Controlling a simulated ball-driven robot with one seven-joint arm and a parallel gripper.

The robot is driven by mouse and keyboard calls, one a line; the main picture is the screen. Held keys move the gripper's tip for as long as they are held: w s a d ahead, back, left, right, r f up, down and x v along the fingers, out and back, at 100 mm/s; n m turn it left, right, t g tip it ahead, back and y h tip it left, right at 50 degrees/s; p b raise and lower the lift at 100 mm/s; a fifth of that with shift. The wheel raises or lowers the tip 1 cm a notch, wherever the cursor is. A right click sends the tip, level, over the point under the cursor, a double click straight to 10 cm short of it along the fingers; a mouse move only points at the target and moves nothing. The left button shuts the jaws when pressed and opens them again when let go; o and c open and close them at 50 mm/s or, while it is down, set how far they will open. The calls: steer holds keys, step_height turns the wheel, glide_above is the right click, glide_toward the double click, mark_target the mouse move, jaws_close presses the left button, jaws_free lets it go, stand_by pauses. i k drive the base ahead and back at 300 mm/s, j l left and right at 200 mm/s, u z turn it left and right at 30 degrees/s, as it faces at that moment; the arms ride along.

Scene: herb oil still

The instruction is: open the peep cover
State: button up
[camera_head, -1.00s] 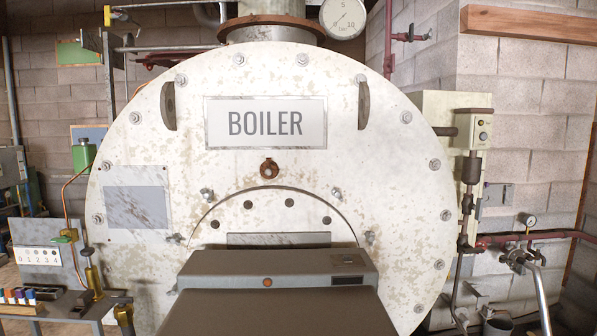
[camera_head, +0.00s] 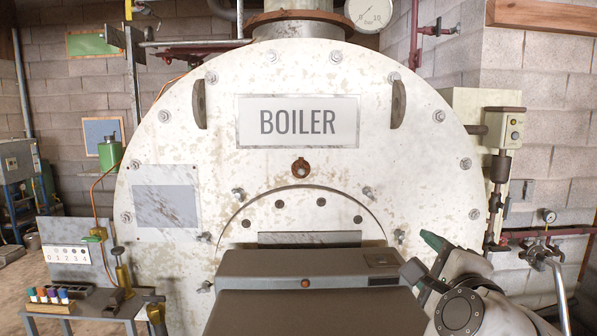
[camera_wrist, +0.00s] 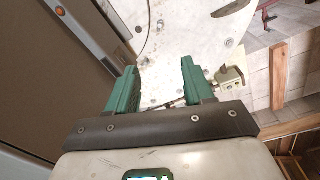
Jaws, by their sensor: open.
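A small rusty round fitting (camera_head: 300,168) with a pale centre sits on the white boiler front (camera_head: 230,170), below the BOILER plate. It looks like the peep cover, though its small size hides whether it is shut. My gripper (camera_head: 424,258) is at the lower right, well right of and below the fitting and apart from it. In the wrist view my gripper (camera_wrist: 158,68) has its two green fingers spread with nothing between them. The boiler front (camera_wrist: 160,45) lies beyond the fingers, seen at a tilt. I cannot pick out the rusty fitting in the wrist view.
A control box (camera_head: 503,128), pipes and a small gauge (camera_head: 548,215) stand at the right. A bench with a rack of coloured bottles (camera_head: 48,295) is at the left. The space before the upper front is clear.

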mark_target(301, 170)
steer(key=i+j, duration=0.25)
steer(key=i, duration=0.2)
steer(key=i+j, duration=0.55)
steer(key=i, duration=0.3)
